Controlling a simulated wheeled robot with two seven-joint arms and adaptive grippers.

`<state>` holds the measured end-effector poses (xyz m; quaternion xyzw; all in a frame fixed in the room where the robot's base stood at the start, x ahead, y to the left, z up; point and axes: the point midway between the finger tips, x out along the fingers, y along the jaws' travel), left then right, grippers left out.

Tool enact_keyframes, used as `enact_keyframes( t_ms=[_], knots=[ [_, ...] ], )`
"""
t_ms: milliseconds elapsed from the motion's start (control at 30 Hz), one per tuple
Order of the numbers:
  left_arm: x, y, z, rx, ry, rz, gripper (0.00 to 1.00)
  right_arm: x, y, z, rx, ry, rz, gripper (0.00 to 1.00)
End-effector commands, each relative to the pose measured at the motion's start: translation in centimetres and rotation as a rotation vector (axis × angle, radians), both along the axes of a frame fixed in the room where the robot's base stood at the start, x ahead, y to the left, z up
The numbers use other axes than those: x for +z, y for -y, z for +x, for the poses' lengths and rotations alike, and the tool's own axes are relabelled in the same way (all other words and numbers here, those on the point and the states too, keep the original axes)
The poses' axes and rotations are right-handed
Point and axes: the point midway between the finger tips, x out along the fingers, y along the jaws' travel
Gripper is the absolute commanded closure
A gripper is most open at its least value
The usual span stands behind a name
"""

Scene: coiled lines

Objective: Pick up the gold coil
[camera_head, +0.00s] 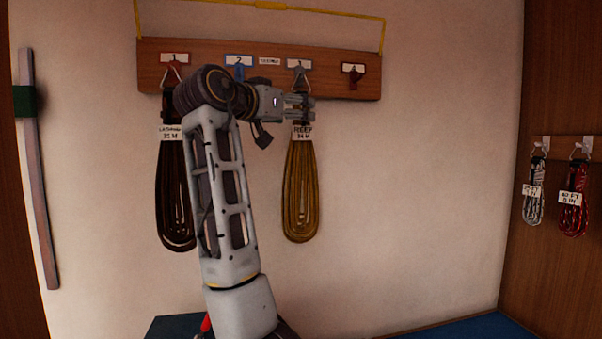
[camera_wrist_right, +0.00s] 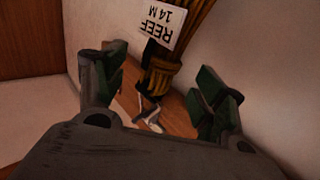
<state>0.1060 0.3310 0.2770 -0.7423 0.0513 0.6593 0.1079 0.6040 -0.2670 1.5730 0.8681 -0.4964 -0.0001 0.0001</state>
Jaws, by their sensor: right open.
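The gold coil (camera_head: 300,195) hangs from a hook on the wooden wall board, with a white tag reading REEF 14 M (camera_head: 302,132) at its top. My right gripper (camera_head: 305,107) is at the top of the coil, just above the tag, in the head view. In the right wrist view the gripper (camera_wrist_right: 165,95) is open, its dark green finger pads apart. The coil's bound neck (camera_wrist_right: 163,72) and the hook (camera_wrist_right: 148,110) show between the fingers. I cannot tell whether either finger touches the coil. My left gripper is not in view.
A dark brown coil (camera_head: 173,200) hangs left on the same wooden board (camera_head: 220,48), partly behind my right arm. Grey (camera_head: 533,200) and red (camera_head: 573,212) coils hang on the right wall. A yellow line (camera_head: 320,12) runs above the board. The wall right of the gold coil is clear.

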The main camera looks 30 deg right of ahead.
Motion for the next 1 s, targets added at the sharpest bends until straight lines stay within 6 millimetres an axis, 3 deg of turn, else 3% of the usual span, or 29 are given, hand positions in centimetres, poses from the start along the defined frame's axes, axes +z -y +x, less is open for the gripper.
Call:
enact_keyframes(
  t_ms=[400,900,1000],
  knots=[
    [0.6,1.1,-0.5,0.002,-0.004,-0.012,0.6,-0.3,3.4,1.9,-0.001,0.001,0.0,0.3],
    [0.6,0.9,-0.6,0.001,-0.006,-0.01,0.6,-0.3,3.5,2.0,0.0,0.001,-0.001,0.3],
    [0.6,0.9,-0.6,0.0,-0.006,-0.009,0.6,-0.3,3.5,2.0,0.0,0.001,-0.001,0.43]
  ],
)
